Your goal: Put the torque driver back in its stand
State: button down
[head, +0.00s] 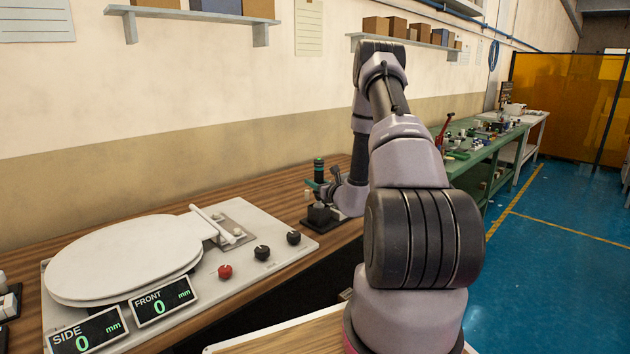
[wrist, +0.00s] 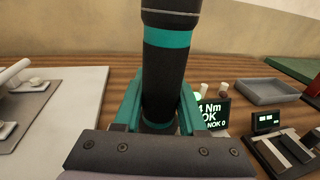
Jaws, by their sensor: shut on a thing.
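The torque driver (head: 319,168), dark with teal bands, stands upright at the far end of the wooden bench. My gripper (head: 322,189) is shut around it. In the wrist view the driver (wrist: 166,75) rises between the two teal fingers of my gripper (wrist: 160,118). A small black block on a dark base, apparently the stand (head: 320,216), shows directly below the driver in the head view. The driver's lower end is hidden by my gripper, so I cannot tell whether it is in the stand or above it.
A white fixture plate (head: 290,250) with a toilet seat (head: 125,258), knobs and two displays lies left of the stand. The wrist view shows a torque display (wrist: 212,112) reading OK, a grey tray (wrist: 267,92) and a black device (wrist: 285,145) to the right. The wall is behind.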

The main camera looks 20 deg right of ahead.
jog(key=shift+f, duration=1.85)
jog(key=shift+c, duration=1.9)
grip_release()
jog(key=shift+f, duration=0.1)
jog(key=shift+s, duration=0.15)
send_near(315, 192)
jog(key=w, duration=0.1)
jog(key=w+d+f, duration=0.1)
jog(key=shift+w+d+f, duration=0.2)
jog(key=shift+w+d, duration=0.05)
